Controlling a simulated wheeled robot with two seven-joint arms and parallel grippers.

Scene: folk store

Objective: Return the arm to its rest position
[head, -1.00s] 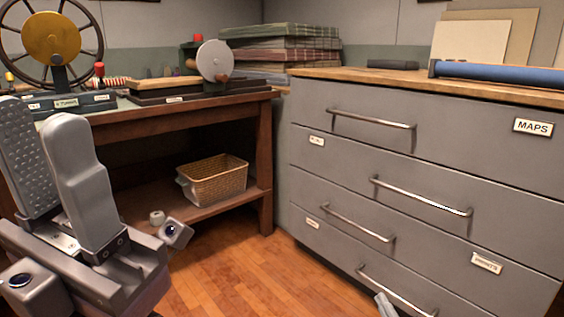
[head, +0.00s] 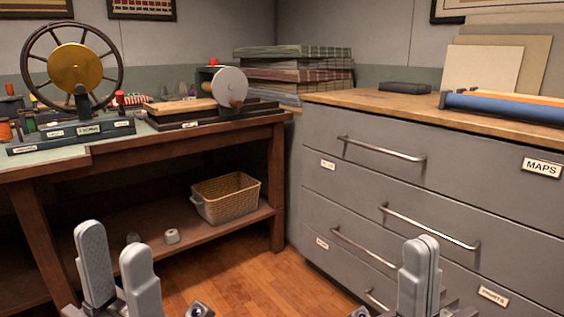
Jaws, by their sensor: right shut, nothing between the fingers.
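My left gripper (head: 118,268) is at the bottom left of the head view. Its two grey fingers stand upright and apart, with nothing between them. My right gripper (head: 419,268) is at the bottom, right of the middle, in front of the grey drawer cabinet (head: 335,190). Its fingers are pressed together and hold nothing. Both grippers are low in the picture, and their arms are mostly out of view.
The wooden workbench (head: 212,137) at left bears a spoked wheel (head: 72,54) with a brass disc. A wicker basket (head: 226,198) sits on its lower shelf. Metal handles (head: 383,149) jut from the cabinet. Open wooden floor (head: 245,270) lies between.

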